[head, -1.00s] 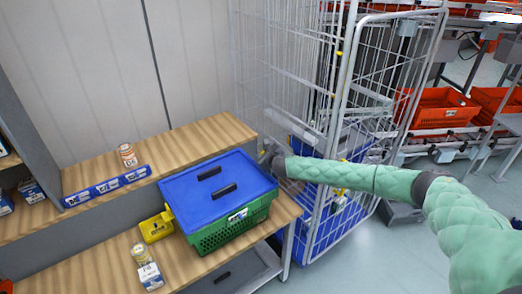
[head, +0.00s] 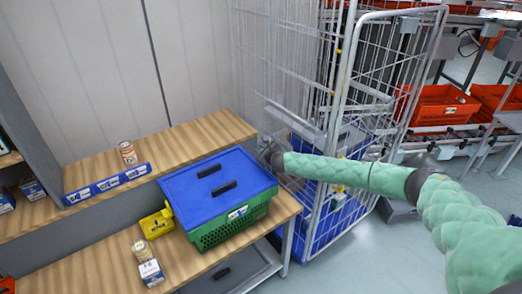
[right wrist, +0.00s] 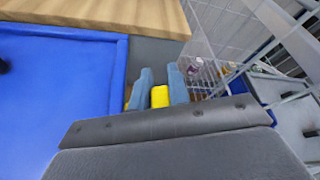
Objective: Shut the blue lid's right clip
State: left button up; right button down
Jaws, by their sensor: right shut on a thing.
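The blue lid (head: 205,176) lies on the green crate (head: 232,228) on the wooden bench. It also shows in the right wrist view (right wrist: 60,95). My right gripper (head: 268,150) is at the lid's far right edge; its fingertips are hard to make out in the head view. In the right wrist view its two blue-grey fingers (right wrist: 160,88) are shut on the yellow right clip (right wrist: 159,96), just beside the lid's edge. The clip's exact angle cannot be told. A yellow left clip (head: 168,214) shows at the crate's left side. My left gripper is not in view.
A wire roll cage (head: 345,110) stands close to the right of the crate. A yellow bin (head: 155,226), a can (head: 140,252) and a small box (head: 151,273) stand left of the crate. A blue rack (head: 107,184) lies behind them.

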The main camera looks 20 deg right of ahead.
pick_arm(q)
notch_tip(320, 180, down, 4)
jog(key=b, duration=0.4)
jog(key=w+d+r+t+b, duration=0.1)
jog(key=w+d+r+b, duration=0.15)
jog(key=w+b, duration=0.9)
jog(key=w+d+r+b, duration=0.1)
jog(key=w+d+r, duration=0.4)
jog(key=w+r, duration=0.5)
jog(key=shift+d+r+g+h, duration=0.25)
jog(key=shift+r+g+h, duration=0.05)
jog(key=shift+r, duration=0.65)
pick_arm(e)
notch_tip(320, 180, down, 8)
jog(key=m+y, duration=0.9)
jog(key=m, duration=0.8)
jog(key=shift+s+a+y, duration=0.2)
jog(key=shift+a+y, duration=0.1)
jog(key=shift+a, duration=0.15)
